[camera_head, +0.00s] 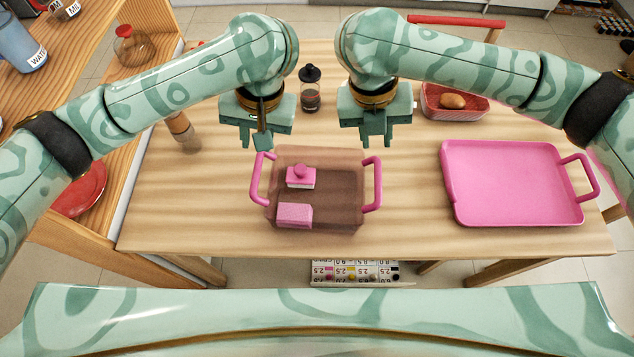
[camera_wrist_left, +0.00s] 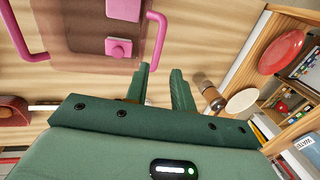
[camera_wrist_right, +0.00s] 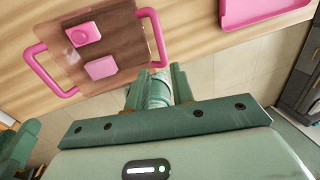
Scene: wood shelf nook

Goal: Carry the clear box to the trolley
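The clear box (camera_head: 345,215), see-through brownish with a pink handle at each side, sits on the wooden table. Inside are a pink-and-white piece with a knob (camera_head: 301,177) and a pink block (camera_head: 294,215). It also shows in the left wrist view (camera_wrist_left: 85,45) and right wrist view (camera_wrist_right: 120,45). My left gripper (camera_head: 262,140) is open and empty, just behind the left handle (camera_head: 258,180). My right gripper (camera_head: 377,138) is open and empty, just behind the right handle (camera_head: 374,185). Neither visibly grips a handle. I cannot clearly identify the trolley.
A pink tray (camera_head: 515,185) lies at the right. A pink basket (camera_head: 470,112) holding a brown item, a dark-topped jar (camera_head: 310,90) and a wooden-topped shaker (camera_head: 184,132) stand farther back. A wooden shelf (camera_head: 100,165) borders the left. A red bar (camera_head: 456,20) shows beyond the table.

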